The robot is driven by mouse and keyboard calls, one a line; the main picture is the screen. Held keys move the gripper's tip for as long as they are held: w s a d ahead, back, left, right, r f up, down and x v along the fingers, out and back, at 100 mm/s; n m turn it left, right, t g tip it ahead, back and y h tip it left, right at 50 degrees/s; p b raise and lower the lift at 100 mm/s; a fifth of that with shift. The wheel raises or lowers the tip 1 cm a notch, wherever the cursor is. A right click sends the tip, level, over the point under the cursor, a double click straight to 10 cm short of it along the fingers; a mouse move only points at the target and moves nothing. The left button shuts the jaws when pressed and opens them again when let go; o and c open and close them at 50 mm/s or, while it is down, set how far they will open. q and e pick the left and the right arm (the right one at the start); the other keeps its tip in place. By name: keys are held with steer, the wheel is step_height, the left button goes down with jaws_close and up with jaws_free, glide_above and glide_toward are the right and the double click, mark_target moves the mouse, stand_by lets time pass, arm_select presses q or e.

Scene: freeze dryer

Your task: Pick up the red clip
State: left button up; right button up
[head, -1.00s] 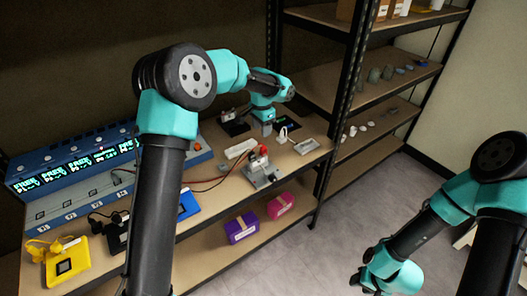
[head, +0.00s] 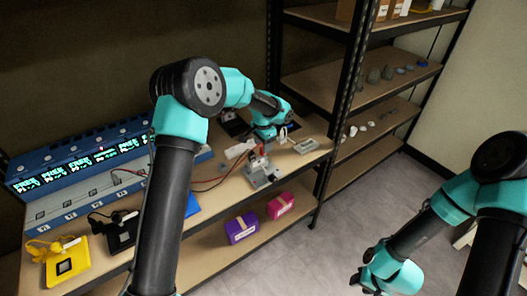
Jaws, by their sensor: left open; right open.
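The red clip (head: 257,150) is a small red shape at the top of a grey metal device (head: 262,174) on the bench. Red and dark leads run left from that area. My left gripper (head: 264,139) reaches down from above and is right over the device, close to the clip. Its jaws are open, and they partly cover the clip. I cannot tell whether they touch it. My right gripper (head: 366,280) hangs low at the right, over the floor and away from the bench, open and empty.
A blue instrument (head: 72,170) with lit displays stands at the bench's left. A yellow box (head: 67,262) and a black box (head: 122,232) sit in front of it. A white-grey tray (head: 305,146) lies right of the gripper. Purple (head: 241,229) and pink (head: 280,205) boxes are below.

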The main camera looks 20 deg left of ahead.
arm_select(q)
step_height(320, 180, down, 3)
steer(key=shift+d+f, duration=0.1)
stand_by(0.5)
jaws_close()
